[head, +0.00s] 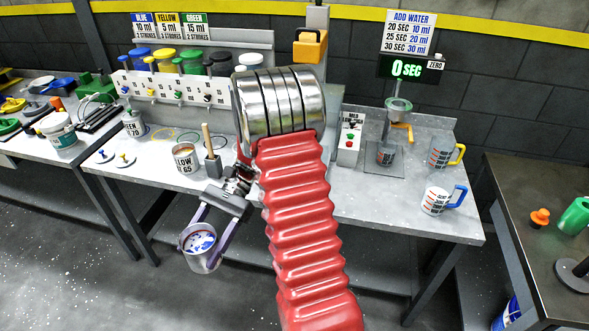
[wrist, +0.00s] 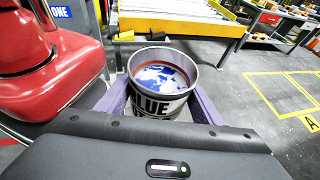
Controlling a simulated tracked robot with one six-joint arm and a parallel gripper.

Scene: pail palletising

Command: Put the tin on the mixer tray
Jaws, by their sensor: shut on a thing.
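The tin (head: 201,250) is an open metal can with white and blue contents.
A water dispenser (head: 398,105) reads "0 SEC".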

